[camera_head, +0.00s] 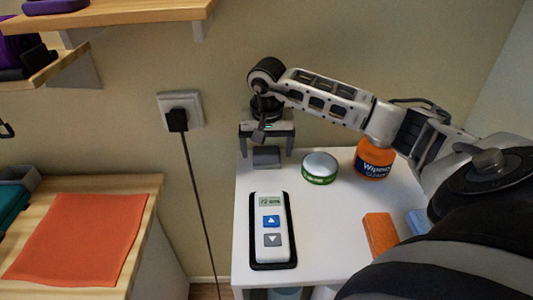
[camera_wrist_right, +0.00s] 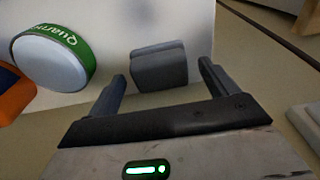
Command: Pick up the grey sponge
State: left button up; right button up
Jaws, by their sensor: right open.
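The grey sponge (camera_head: 266,157) is a small dark grey block at the back left of the white table. It also shows in the right wrist view (camera_wrist_right: 160,67), ahead of and between the two fingers. My right gripper (camera_head: 266,150) points down over the sponge, one finger to each side of it. It is open, with nothing gripped. In the right wrist view the right gripper (camera_wrist_right: 162,88) has a gap on both sides of the sponge. Whether the fingertips reach down to the tabletop is hard to tell. My left gripper is not in view.
On the white table (camera_head: 335,226) stand a green-banded tin (camera_head: 320,168), an orange wipes tub (camera_head: 373,160), a white remote-like device (camera_head: 271,228) on a black tray, an orange block (camera_head: 380,234) and a light blue block (camera_head: 418,221). A socket with a cable (camera_head: 180,112) is on the wall.

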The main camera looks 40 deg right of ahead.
jog(key=shift+c, duration=0.3)
jog(key=c, duration=1)
jog(key=shift+r, duration=0.1)
jog(key=shift+r+b, duration=0.3)
jog(key=shift+r, duration=0.25)
jog(key=s+a+r+b, duration=0.1)
jog(key=s+a+r, duration=0.6)
jog(key=s+r, duration=0.4)
jog(key=shift+s+r+b, duration=0.4)
jog(key=shift+s, duration=0.15)
jog(key=shift+o, duration=0.4)
